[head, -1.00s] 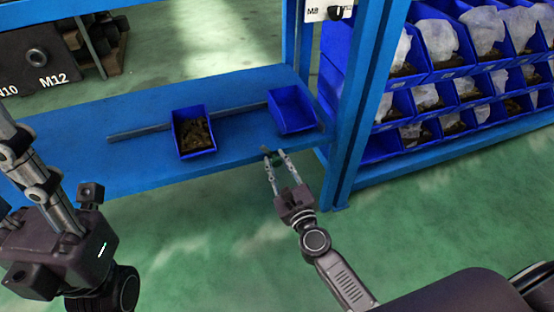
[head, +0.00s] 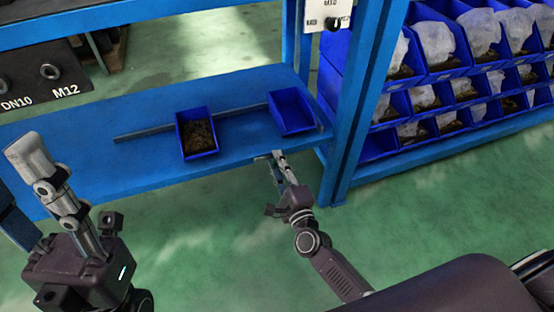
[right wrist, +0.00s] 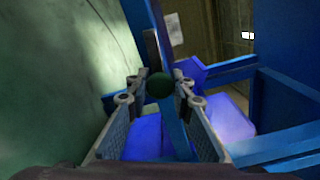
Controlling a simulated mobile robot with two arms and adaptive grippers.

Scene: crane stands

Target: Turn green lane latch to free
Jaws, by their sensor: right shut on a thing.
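The green latch knob (right wrist: 159,86) shows as a dark round end between my right fingertips in the right wrist view. A grey bar (right wrist: 151,50) runs up behind it. My right gripper (head: 279,155) is at the shelf's front edge, below the right blue bin, and is shut on the knob. It also shows in the right wrist view (right wrist: 159,82), with a finger on each side of the knob. In the head view the fingers hide the knob. My left gripper (head: 48,180) is raised at the left, away from the latch; its finger gap is not clear.
A blue shelf (head: 100,160) carries a bin of dark parts (head: 197,133), an empty-looking bin (head: 291,111) and a grey rail (head: 145,132). A blue post (head: 352,130) stands right of my right gripper. Racked bins (head: 450,90) fill the right. Green floor in front is open.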

